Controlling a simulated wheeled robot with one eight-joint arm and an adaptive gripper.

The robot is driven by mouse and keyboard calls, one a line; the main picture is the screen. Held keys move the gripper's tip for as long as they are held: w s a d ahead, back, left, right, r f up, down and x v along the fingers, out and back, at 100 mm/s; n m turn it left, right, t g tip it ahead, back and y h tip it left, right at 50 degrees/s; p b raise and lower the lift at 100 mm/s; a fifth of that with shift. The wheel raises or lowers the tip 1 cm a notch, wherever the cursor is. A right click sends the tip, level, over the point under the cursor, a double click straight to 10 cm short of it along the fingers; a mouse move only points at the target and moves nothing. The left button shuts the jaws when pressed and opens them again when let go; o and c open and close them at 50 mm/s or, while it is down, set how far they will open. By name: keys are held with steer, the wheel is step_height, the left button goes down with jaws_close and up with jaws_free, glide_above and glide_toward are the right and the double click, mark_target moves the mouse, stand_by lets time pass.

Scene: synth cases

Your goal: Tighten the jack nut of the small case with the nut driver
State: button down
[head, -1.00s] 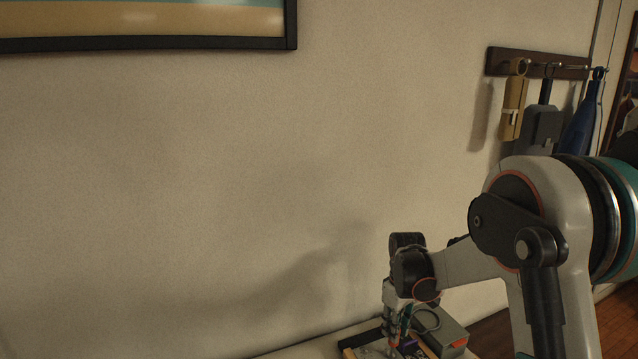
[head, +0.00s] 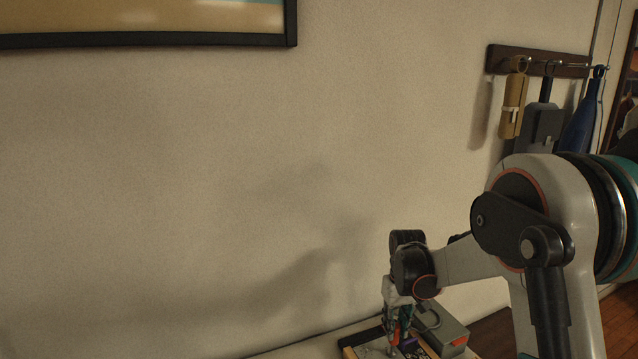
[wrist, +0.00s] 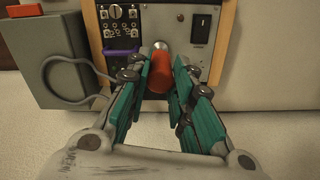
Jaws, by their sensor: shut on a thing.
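The nut driver shows as an orange-red handle (wrist: 161,74) with a grey metal end in the wrist view. My gripper (wrist: 162,88), with teal finger pads, is shut on this handle. The small case (wrist: 198,30) has a dark panel with sockets and screws at left, a grey plate with a black rocker switch at right, and wooden sides. The driver's far end lies over the lower middle of the panel; whether it touches the jack nut cannot be told, and the nut is hidden. In the head view my gripper (head: 398,325) is low, above the case.
A grey box (wrist: 68,72) with a red part on top and a looped grey cable stands left of the case. A purple piece (wrist: 120,53) lies at the panel's lower left edge. The pale table (wrist: 275,120) is clear at right. A wall rises behind.

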steer(key=c, duration=1.3)
jaws_free()
steer(key=shift+r, duration=0.1)
